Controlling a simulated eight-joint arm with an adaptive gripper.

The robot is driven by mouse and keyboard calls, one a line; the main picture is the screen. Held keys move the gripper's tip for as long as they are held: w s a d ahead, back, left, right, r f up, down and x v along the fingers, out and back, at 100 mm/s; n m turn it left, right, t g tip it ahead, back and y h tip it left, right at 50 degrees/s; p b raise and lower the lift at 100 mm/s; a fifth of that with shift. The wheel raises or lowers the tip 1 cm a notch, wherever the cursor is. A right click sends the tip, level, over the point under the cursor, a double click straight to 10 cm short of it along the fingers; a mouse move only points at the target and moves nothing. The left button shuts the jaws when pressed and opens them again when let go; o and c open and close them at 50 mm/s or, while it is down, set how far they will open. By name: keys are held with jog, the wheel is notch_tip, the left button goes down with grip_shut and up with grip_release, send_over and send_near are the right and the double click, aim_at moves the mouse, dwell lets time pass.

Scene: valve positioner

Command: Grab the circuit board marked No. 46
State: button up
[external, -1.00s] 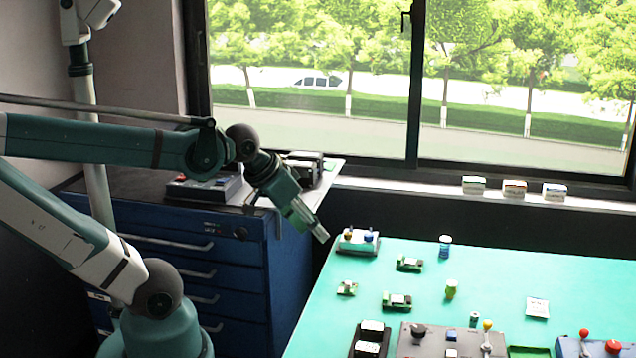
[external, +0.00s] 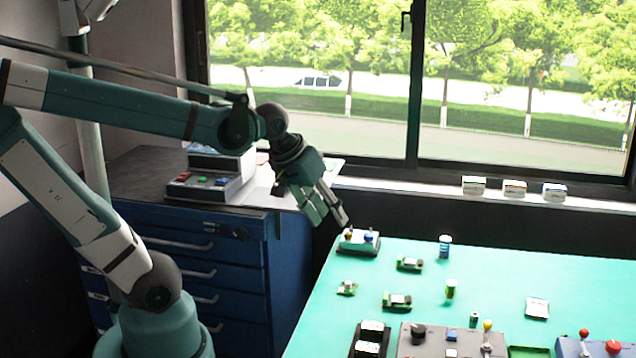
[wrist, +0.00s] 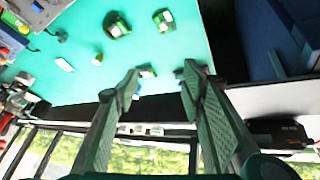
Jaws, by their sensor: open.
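Several small green circuit boards lie on the teal table. In the external view one (external: 409,264) is at the back, a larger one (external: 397,301) is nearer, and a small one (external: 347,288) is at the left. The wrist view shows green boards too, one at the top (wrist: 117,25), another beside it (wrist: 163,19), and one close to the left fingertip (wrist: 147,71). No number is legible, so I cannot tell which is No. 46. My gripper (external: 331,219) is open and empty, above the table's far left corner. In the wrist view its fingers (wrist: 160,78) are spread.
A blue-white cylinder (external: 445,246) and a green one (external: 451,289) stand upright. Control boxes fill the front. The blue drawer cabinet (external: 255,285) stands left of the table.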

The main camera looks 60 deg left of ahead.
jog(key=w+r+n+g+p, duration=0.1)
jog(key=w+n+p, duration=0.1)
jog(key=w+n, duration=0.4)
jog(key=n+g+p, duration=0.5)
jog(key=n+p, duration=0.4)
jog(key=n, duration=0.7)
send_over(410, 261)
jog(key=shift+a+f, duration=0.15)
jog(key=shift+f, duration=6.95)
jog(key=shift+f, duration=0.1)
jog(key=shift+f+b, duration=0.4)
jog(key=shift+f, duration=0.8)
